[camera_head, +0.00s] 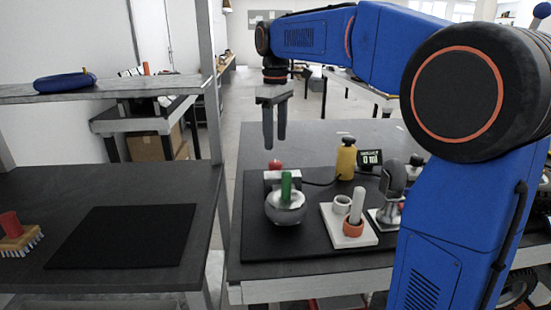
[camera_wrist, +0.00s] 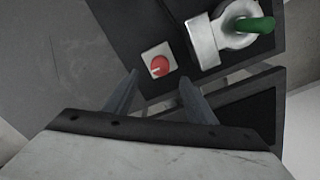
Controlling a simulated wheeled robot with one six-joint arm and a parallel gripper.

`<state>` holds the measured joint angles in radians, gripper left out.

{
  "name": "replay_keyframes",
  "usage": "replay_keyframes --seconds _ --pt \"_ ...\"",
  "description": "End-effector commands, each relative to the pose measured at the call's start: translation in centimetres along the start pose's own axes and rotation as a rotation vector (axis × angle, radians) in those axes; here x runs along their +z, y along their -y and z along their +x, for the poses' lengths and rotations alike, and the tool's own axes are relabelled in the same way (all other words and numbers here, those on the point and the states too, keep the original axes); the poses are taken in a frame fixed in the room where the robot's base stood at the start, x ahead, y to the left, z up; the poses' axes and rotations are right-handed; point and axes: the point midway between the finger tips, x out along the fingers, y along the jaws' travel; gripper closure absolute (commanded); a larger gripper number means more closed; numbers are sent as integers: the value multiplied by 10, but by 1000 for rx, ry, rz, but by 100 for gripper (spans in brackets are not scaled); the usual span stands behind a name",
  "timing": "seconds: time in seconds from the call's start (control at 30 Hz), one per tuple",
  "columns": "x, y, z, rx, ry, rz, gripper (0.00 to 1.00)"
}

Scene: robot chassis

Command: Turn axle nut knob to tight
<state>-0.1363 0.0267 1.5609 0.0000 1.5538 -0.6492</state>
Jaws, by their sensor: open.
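A small red knob on a white square base is the likely axle nut knob. It shows in the wrist view (camera_wrist: 159,66), with a pale mark on its face, and in the head view (camera_head: 275,164), partly hidden behind a metal fixture. I cannot read any tight marking. My gripper (camera_head: 275,142) points down above the table, over the knob area, and is empty. In the wrist view my gripper's fingers (camera_wrist: 158,82) are spread apart, with the knob just beyond their tips and apart from them.
A metal fixture with a green handle (camera_head: 286,187) stands close in front of the red knob. A yellow bottle (camera_head: 346,160), a small display (camera_head: 370,158) and a white block with an orange ring (camera_head: 353,229) are to the right. A black mat (camera_head: 122,236) lies on the left bench.

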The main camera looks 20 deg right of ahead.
Motion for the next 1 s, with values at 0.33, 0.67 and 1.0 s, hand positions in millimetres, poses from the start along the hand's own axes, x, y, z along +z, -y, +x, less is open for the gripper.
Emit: replay_keyframes --seconds 0.33,0.67,1.0 --pt "0 0 56 -1 1 0 49" --pt "0 0 75 0 0 0 49" --pt "0 0 75 0 0 0 78"
